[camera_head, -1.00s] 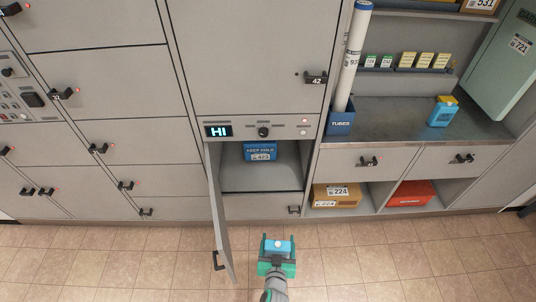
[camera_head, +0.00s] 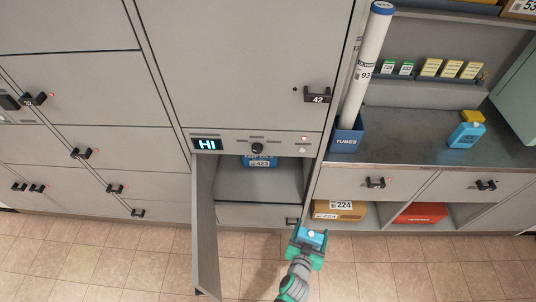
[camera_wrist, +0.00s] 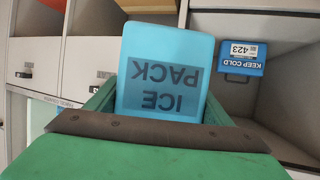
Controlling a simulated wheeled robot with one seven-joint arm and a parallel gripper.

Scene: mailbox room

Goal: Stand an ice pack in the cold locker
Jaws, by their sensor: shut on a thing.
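My gripper (camera_head: 310,240) is shut on a light-blue ice pack (camera_wrist: 165,75), whose printed label appears upside down in the wrist view. In the head view the ice pack (camera_head: 312,234) is a small blue shape between the green jaws, in front of the cabinets. The cold locker (camera_head: 262,182) is open, its door (camera_head: 205,225) swung out to the left. A blue "KEEP COLD 423" box (camera_head: 262,161) stands inside toward the back. It also shows in the wrist view (camera_wrist: 241,58). My gripper is outside the locker, to the right of its opening.
A control panel reading "HI" (camera_head: 207,144) sits above the opening. The locker floor in front of the blue box is clear.

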